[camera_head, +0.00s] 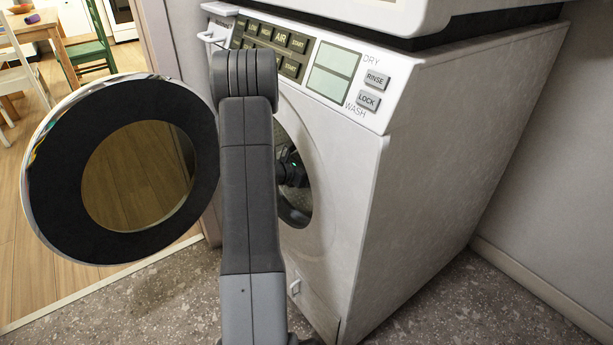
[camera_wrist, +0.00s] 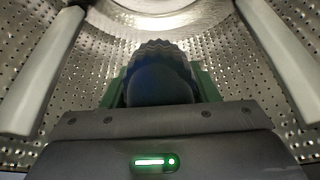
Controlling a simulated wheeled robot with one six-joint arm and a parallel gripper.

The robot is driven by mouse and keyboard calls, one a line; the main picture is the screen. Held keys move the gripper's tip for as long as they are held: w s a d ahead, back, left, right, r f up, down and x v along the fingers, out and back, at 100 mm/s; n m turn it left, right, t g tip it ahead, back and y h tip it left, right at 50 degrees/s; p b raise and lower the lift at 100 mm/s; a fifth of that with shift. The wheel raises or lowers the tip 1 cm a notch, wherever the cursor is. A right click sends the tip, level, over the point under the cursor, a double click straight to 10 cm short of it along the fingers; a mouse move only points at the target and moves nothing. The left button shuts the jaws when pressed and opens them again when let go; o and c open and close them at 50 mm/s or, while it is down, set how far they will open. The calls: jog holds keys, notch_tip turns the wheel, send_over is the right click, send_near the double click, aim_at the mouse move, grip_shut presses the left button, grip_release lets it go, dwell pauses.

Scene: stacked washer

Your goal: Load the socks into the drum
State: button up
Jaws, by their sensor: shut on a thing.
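My gripper (camera_wrist: 160,82) is inside the washer drum (camera_wrist: 225,55), pointing toward its back wall. It is shut on a dark sock (camera_wrist: 163,52) with a ribbed edge, held between the green-sided fingers. In the head view the wrist end of my arm reaches through the round door opening, and the sock cannot be made out there. The washer (camera_head: 330,215) stands with its round door (camera_head: 60,190) swung wide open to the left. My arm hides part of the opening. No other sock shows.
Pale drum paddles (camera_wrist: 35,75) flank my gripper on both sides. The washer's control panel (camera_head: 333,70) is above the opening. A wall (camera_head: 560,170) stands to the right. The speckled floor (camera_head: 150,295) is clear at front left. A green chair (camera_head: 88,50) is far back.

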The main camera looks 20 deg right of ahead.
jog(key=shift+w+d, duration=0.1)
jog(key=shift+d, duration=0.1)
jog(key=o, duration=1.1)
jog(key=shift+c, duration=0.2)
jog(key=p+v, duration=0.4)
jog(key=v, duration=1)
jog(key=shift+d, duration=0.1)
